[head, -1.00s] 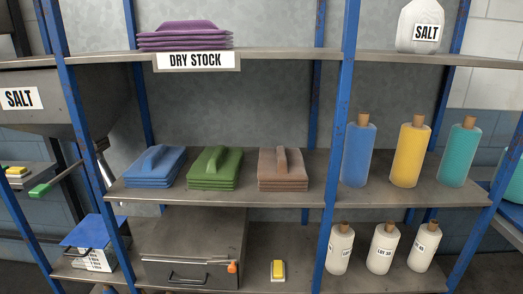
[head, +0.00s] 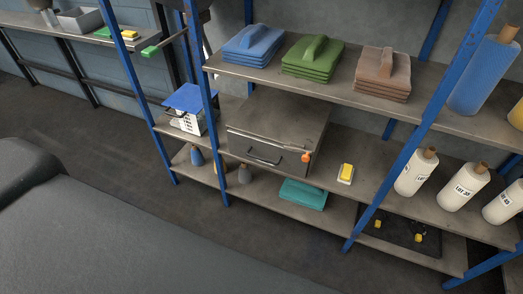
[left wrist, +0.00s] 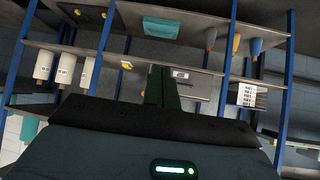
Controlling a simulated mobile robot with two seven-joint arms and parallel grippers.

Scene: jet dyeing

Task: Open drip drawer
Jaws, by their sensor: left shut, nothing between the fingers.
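The drip drawer (head: 276,150) is the dark grey front of a metal box on the shelf below the folded cloths. Its front looks flush with the box, so it appears shut. A bar handle (head: 263,160) is on its front, and an orange knob (head: 306,156) is at its right end. In the left wrist view, which looks upside down, the drawer box (left wrist: 203,84) is partly hidden behind my left gripper (left wrist: 163,70). That gripper is shut and empty; its distance from the handle is unclear. My right gripper is in neither view.
Blue shelf posts (head: 208,105) stand left and right of the box. The floor (head: 110,140) in front is open.

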